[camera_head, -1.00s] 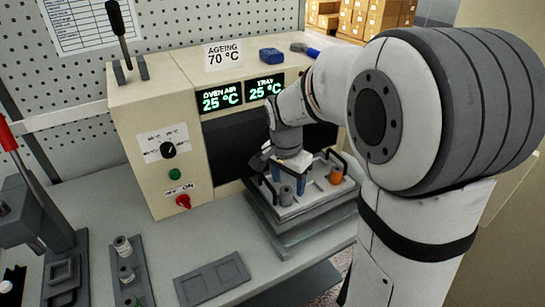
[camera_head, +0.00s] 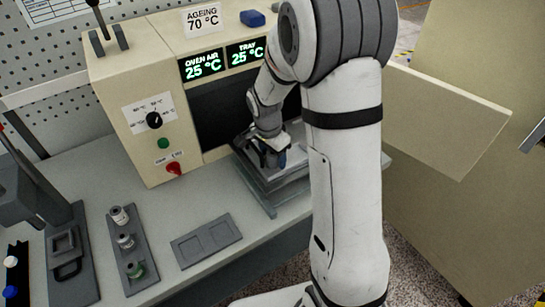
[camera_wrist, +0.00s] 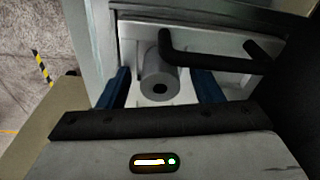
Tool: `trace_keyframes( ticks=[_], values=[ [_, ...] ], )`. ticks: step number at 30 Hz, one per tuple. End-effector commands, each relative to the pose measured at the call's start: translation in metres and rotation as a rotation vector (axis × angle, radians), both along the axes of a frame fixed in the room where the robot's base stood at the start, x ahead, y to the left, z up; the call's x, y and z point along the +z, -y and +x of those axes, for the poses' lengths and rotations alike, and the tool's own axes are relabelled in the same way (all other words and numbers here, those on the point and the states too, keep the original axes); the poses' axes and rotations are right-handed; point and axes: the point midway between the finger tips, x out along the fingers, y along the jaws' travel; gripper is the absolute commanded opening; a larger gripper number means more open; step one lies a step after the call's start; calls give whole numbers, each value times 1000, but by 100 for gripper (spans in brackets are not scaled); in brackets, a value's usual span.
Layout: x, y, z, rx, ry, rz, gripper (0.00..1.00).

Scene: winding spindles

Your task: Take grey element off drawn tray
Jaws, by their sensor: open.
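The grey element (camera_wrist: 160,77) is a short upright cylinder with a dark hole in its end. In the wrist view it stands on the pale drawn tray (camera_wrist: 235,52), between the two blue fingers of my gripper (camera_wrist: 162,88). The fingers are apart, one on each side, with visible gaps to the element. In the head view my gripper (camera_head: 271,155) is low over the tray (camera_head: 288,178), in front of the oven opening. There the grey element is hidden, and my arm covers the tray's right part.
A black bar handle (camera_wrist: 215,60) runs close beside the grey element. The beige oven (camera_head: 125,105) stands behind the tray. Bare bench lies between plate and oven.

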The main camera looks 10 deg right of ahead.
Motion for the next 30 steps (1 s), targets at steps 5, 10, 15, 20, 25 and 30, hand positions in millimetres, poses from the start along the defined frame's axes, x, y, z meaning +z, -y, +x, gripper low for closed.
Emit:
trace_keyframes(
  ticks=[5, 10, 15, 20, 25, 30],
  values=[
    [0, 0, 0, -1, 0, 0, 55],
    [0, 0, 0, -1, 1, 1, 41],
    [0, 1, 0, -1, 0, 0, 27],
    [0, 1, 0, -2, 0, 0, 14],
    [1, 1, 0, -2, 1, 1, 10],
    [6, 1, 1, -2, 5, 0, 10]
  ],
)
